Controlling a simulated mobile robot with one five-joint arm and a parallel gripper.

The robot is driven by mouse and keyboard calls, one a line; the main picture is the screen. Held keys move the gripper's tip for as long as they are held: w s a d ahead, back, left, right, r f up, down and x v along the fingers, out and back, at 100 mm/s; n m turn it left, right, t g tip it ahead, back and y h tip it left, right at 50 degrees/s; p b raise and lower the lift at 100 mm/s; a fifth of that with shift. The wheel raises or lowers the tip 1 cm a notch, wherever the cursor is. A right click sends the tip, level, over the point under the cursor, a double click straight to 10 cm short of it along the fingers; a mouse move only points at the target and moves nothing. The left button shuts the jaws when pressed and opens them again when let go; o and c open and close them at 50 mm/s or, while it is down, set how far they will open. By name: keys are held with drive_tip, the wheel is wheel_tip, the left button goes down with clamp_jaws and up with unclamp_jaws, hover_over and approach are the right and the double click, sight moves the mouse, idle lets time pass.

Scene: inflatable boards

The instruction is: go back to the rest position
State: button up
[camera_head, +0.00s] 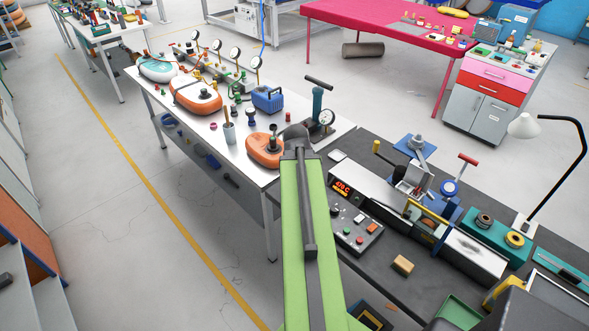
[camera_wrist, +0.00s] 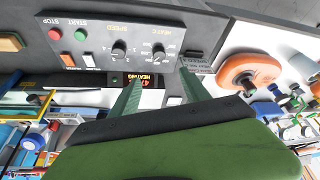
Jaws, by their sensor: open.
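My gripper (camera_wrist: 160,77) shows in the wrist view with its two green fingers apart and nothing between them. The fingertips point toward the black control box (camera_wrist: 95,50) with its knobs and START and STOP buttons. A lit HEATING display (camera_wrist: 150,80) lies just beyond the fingers. In the head view my green arm reaches up from the bottom to the gap between the white table and the dark bench. The fingers cannot be made out there.
The dark bench (camera_head: 375,290) carries the control box (camera_head: 356,229), a heating machine (camera_head: 375,196), a wooden block (camera_head: 402,265) and a lamp (camera_head: 524,126). The white table (camera_head: 190,125) holds orange inflatables (camera_head: 264,150) and gauges. Floor (camera_head: 190,220) is clear at left.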

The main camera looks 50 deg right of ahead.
drive_tip(key=shift+s+d, duration=0.1)
drive_tip(key=shift+d, duration=0.05)
drive_tip(key=w+a+f+n+t+y+b, duration=0.1)
drive_tip(key=w+a+f+n, duration=0.1)
drive_tip(key=w+a, duration=0.55)
drive_tip(key=w+a+f+n+b, duration=0.15)
drive_tip(key=w+a, duration=0.35)
drive_tip(key=a, duration=0.6)
drive_tip(key=w+a+f+n+t+y+b, duration=0.1)
drive_tip(key=w+a+n, duration=0.2)
drive_tip(key=w+a, duration=0.45)
drive_tip(key=s+a+f+n+g+y+b, duration=0.1)
drive_tip(key=a+n, duration=0.3)
drive_tip(key=a, duration=0.7)
drive_tip(key=s+a+f+n+g+y, duration=0.1)
drive_tip(key=s+a+n, duration=0.3)
drive_tip(key=a, duration=0.7)
drive_tip(key=shift+f+n+g+b, duration=0.3)
drive_tip(key=shift+n+g+b, duration=0.05)
drive_tip(key=shift+n+g, duration=0.15)
drive_tip(key=shift+s, duration=0.1)
drive_tip(key=shift+c, duration=0.2)
